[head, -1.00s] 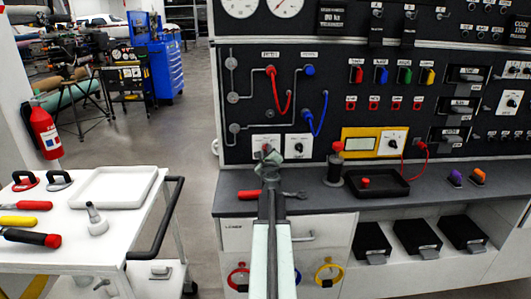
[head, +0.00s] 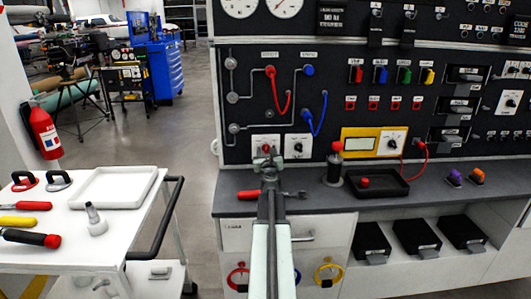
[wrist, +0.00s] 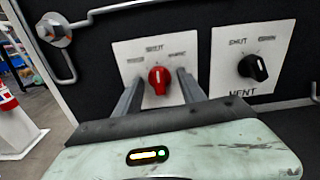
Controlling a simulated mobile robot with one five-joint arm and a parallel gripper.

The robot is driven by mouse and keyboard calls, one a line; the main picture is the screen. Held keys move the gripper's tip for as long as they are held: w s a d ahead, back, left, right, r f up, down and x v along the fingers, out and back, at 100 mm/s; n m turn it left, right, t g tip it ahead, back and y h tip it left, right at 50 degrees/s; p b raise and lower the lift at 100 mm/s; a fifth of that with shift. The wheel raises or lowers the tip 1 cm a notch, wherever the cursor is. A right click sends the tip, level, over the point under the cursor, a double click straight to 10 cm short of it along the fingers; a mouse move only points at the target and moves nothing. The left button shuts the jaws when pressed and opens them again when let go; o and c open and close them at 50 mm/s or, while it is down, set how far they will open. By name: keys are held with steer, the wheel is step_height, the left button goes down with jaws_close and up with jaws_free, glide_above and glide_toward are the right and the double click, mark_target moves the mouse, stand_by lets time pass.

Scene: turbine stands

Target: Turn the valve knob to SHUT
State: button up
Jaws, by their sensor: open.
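A red valve knob (wrist: 158,80) sits on a white plate (wrist: 184,50) on the black panel. The plate has SHUT printed above the knob and small labels to its left and right that I cannot read surely. The knob's pale mark appears to point roughly up, toward SHUT. My gripper (wrist: 159,88) is open, with one finger on each side of the red knob; I cannot tell if either touches it. In the head view my gripper (head: 268,160) is just in front of the red knob (head: 266,149).
A black knob (wrist: 253,67) on a plate marked VENT is close on the right. A metal pipe and fitting (wrist: 55,30) are at the left. On the counter (head: 235,181) below lie a red-handled tool (head: 249,194), a joystick (head: 335,165) and a black tray (head: 378,184).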

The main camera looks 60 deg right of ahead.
mark_target(266, 151)
steer(key=shift+v, duration=2.6)
steer(key=shift+d, duration=0.1)
